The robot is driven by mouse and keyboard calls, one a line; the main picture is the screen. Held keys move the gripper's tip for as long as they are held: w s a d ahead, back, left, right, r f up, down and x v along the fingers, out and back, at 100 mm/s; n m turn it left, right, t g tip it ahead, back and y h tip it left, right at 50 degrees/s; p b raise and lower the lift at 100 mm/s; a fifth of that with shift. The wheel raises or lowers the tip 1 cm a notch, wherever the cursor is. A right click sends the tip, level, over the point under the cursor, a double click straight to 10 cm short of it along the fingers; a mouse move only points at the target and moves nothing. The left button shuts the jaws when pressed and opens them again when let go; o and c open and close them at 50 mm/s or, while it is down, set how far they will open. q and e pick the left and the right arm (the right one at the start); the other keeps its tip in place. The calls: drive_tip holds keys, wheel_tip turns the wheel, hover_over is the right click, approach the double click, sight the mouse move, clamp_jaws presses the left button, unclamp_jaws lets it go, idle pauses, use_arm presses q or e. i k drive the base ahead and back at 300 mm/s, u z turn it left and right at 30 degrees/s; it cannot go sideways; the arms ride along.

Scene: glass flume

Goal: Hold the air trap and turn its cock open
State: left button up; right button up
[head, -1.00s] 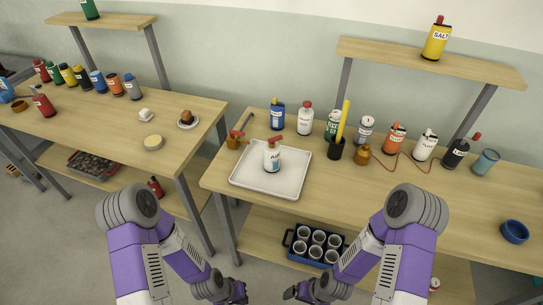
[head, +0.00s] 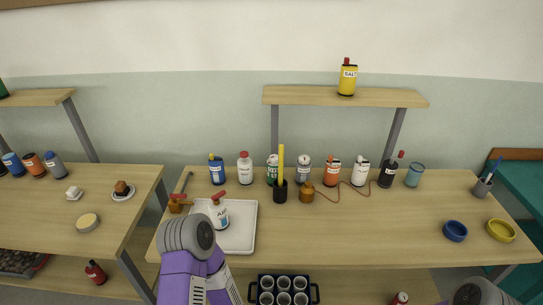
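The air trap (head: 219,213) is a white bottle with a dark label, partly readable, and a red cock on top. It stands upright on the white tray (head: 241,235), on the left part of the middle bench. My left arm's purple and grey links cover the tray's lower left part. Neither of my grippers shows; only part of my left arm and a bit of my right arm at the bottom right are in view.
Several labelled bottles, including a blue one (head: 216,171), line the back of the bench (head: 370,233). A black cup (head: 280,192) holds a yellow stick. A blue bowl (head: 455,231) and yellow bowl (head: 501,230) stand at right. The bench's front middle is clear.

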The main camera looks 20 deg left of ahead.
sight(215, 199)
drive_tip(key=z, duration=2.6)
drive_tip(key=k, duration=2.05)
drive_tip(key=u, duration=1.85)
